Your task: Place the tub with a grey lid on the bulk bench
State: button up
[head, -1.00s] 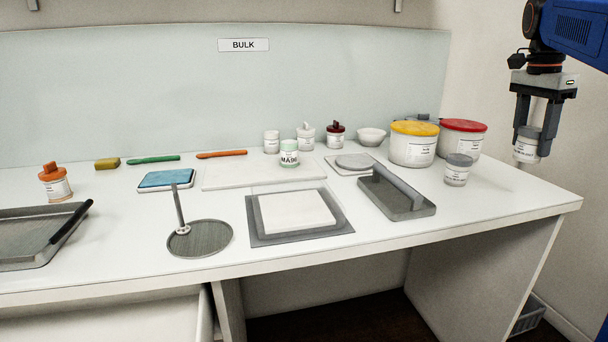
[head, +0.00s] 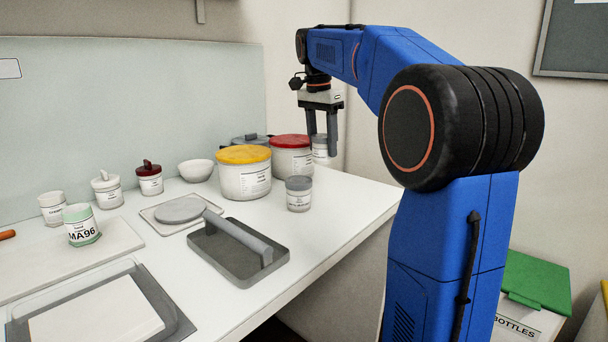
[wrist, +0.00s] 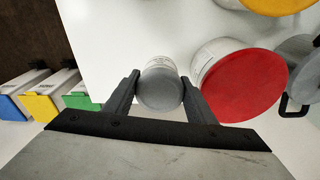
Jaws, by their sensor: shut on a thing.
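My gripper (head: 322,148) is shut on a small white tub with a grey lid (head: 320,151), near the back right end of the bulk bench (head: 345,205). In the wrist view, the grey lid of the held tub (wrist: 160,88) shows between my gripper's fingers (wrist: 160,98), left of a large red-lidded tub (wrist: 242,85). In the head view, one finger partly hides the held tub. I cannot tell whether its base touches the bench. A second small grey-lidded tub (head: 299,194) stands upright on the bench, in front of the large tubs.
A yellow-lidded tub (head: 244,175), the red-lidded tub (head: 292,158) and a grey pot (head: 250,139) crowd the back right. A grey tray with a handle (head: 237,254) lies in front. The bench's right end has clear room. A green-lidded bin (head: 535,282) stands beyond.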

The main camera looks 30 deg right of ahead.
aim_at(320, 136)
jog(key=shift+f, duration=3.75)
jog(key=o, duration=1.1)
jog(key=shift+f, duration=0.1)
jog(key=r, duration=0.4)
jog(key=a+r, duration=0.1)
jog(key=r, duration=0.7)
jog(key=shift+s+a+r, duration=0.1)
jog(key=shift+s+a, duration=0.1)
